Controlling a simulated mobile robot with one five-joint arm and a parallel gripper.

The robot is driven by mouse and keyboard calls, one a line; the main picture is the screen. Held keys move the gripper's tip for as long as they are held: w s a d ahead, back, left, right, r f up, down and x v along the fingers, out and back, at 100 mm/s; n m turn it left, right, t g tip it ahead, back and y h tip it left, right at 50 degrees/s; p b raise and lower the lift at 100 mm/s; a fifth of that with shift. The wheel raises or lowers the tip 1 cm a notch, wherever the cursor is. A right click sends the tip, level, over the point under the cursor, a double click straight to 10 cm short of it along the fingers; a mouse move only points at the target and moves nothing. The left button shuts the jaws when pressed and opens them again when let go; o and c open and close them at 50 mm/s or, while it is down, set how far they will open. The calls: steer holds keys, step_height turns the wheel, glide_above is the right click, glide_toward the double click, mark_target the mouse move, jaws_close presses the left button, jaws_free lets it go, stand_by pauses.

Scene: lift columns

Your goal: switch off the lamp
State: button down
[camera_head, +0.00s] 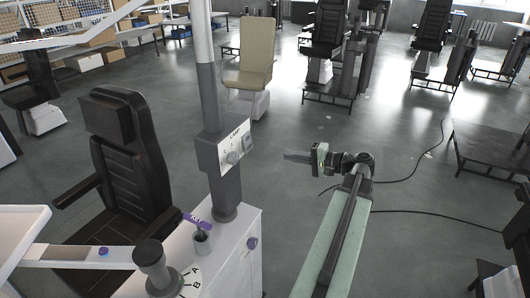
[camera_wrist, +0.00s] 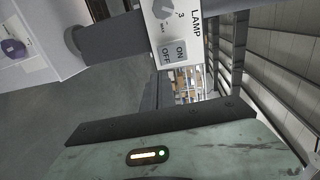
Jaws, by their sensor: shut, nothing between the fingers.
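The white lamp control box (camera_head: 216,161) is mounted on a grey upright column left of centre in the head view. It carries the word LAMP, a round knob (camera_head: 232,157) and a switch at its right end. In the wrist view the box (camera_wrist: 184,27) shows turned sideways near the top, with the grey knob (camera_wrist: 165,9) and the grey ON/OFF switch (camera_wrist: 172,52). My gripper (camera_head: 287,156) is shut and empty, to the right of the box and apart from it, pointing toward it. The lamp head is not clearly visible.
A black chair (camera_head: 128,166) is at left. Floor around my gripper looks clear, with a cable (camera_head: 425,160) at right.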

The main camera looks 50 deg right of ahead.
steer(key=b, duration=0.2)
glide_toward(247, 142)
steer(key=w+f, duration=0.5)
steer(key=w, duration=0.1)
steer(key=shift+a, duration=0.3)
steer(key=shift+f, duration=0.15)
